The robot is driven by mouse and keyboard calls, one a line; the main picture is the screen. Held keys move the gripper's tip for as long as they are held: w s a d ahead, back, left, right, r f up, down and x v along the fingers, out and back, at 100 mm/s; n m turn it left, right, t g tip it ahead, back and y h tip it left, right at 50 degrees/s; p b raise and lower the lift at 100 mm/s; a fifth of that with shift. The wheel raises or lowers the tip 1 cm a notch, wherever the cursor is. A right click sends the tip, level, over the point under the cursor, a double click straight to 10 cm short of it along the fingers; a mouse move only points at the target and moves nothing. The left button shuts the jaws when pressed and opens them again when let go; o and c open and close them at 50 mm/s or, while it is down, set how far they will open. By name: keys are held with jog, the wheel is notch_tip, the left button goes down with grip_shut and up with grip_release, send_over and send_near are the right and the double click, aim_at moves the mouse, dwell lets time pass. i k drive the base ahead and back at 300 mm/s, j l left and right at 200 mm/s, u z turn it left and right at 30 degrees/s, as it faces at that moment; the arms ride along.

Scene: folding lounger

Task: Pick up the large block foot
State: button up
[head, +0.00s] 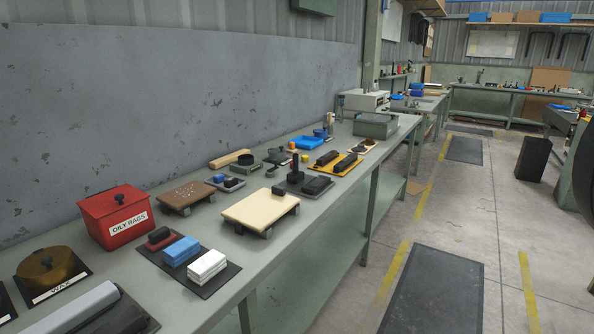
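I cannot tell for sure which thing is the large block foot. A cream board (258,208) lies on the long grey-green bench, raised on small grey feet, one of them at its front corner (267,233). A small dark block (278,190) sits on or right at the board's far edge. Behind it, a dark mat carries a larger dark block (318,185) and an upright dark piece with a brown top (296,166). My gripper is not in view.
A red oily-rags bin (117,215), a brown board (186,196), a mat with blue (181,250) and white blocks (207,266), and a wax tin (50,270) crowd the bench. A wall stands behind. The aisle floor (390,230) on the right is mostly clear.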

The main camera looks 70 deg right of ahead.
aim_at(232, 181)
jog(key=z, duration=1.05)
jog(key=u, duration=2)
jog(key=k+l+z, duration=0.1)
jog(key=l, duration=0.35)
jog(key=k+l, duration=0.1)
jog(key=l, duration=0.4)
jog(key=z, duration=0.05)
